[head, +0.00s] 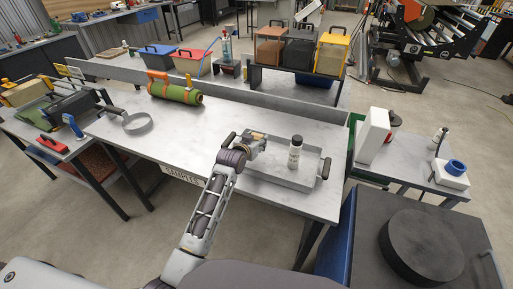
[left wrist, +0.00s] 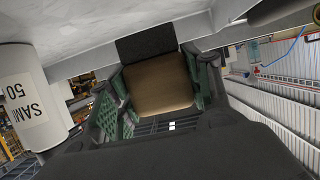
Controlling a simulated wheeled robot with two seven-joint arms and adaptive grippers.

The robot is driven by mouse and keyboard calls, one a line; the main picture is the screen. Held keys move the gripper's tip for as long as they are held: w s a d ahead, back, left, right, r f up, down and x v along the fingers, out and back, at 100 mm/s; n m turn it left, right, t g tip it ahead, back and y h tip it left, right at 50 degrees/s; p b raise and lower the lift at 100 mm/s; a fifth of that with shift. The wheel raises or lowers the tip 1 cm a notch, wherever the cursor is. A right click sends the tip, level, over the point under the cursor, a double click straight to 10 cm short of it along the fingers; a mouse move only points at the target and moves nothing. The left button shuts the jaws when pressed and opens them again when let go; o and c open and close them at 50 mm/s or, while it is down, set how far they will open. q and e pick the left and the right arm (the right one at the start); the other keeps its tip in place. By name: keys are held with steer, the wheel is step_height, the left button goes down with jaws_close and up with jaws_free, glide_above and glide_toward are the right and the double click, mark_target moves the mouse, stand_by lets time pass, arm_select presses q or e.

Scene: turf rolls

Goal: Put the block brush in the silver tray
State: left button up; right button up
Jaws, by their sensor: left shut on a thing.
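The silver tray (head: 276,164) lies on the grey table, with a dark handle at each end. My left gripper (head: 254,141) is over the tray's left part. In the left wrist view the gripper (left wrist: 160,95) is shut on the block brush (left wrist: 163,86), a tan block with a black part at its far end, held between two green-lined fingers. In the head view the brush is mostly hidden by the gripper. I cannot tell whether it touches the tray floor. My right gripper is not in view.
A white bottle with a dark cap (head: 295,154) stands upright in the tray, right of my gripper; its label shows in the left wrist view (left wrist: 28,98). The table's middle is clear.

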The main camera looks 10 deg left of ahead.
arm_select(q)
steer(key=shift+f, duration=1.85)
steer(key=o, duration=1.1)
steer(key=shift+f, duration=0.15)
steer(key=shift+c, duration=0.2)
steer(key=shift+s, duration=0.1)
steer(key=shift+r+v, duration=0.1)
steer(key=shift+v, duration=2.9)
steer(key=shift+r+v, duration=0.15)
steer(key=shift+v, duration=2.8)
steer(key=shift+f, duration=0.1)
